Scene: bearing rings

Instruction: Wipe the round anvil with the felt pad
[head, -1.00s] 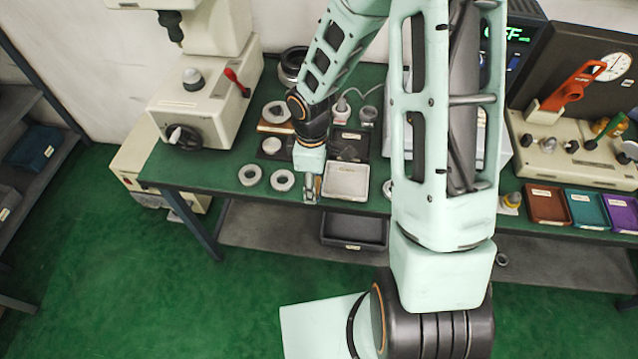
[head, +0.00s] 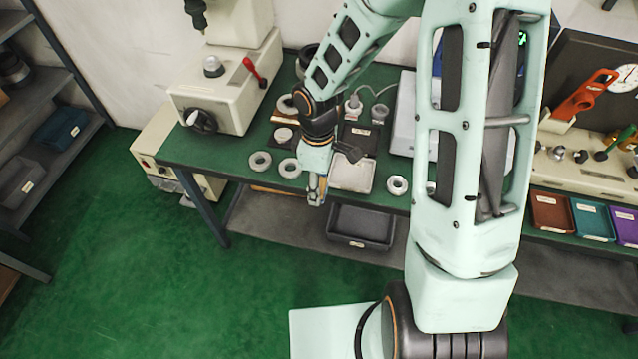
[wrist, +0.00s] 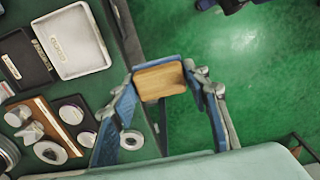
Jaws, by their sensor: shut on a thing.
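The round anvil (head: 213,67) appears to be the short grey cylinder on the cream press at the left of the head view, below the press's dark spindle. My gripper (head: 317,190) hangs at the front edge of the green table, to the right of and nearer than the press, well apart from the anvil. In the wrist view its two fingers are shut on a block with a tan, wood-like face, which appears to be the felt pad (wrist: 160,80). Its felt side is not visible. The anvil is not seen in the wrist view.
A white tray (head: 352,176) lies right of my gripper, with a loose ring (head: 397,185) beyond it. Rings (head: 260,161) lie left of the gripper. A red-handled lever (head: 254,68) stands beside the anvil. A dark bin (head: 360,226) sits below the table. Open floor lies in front.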

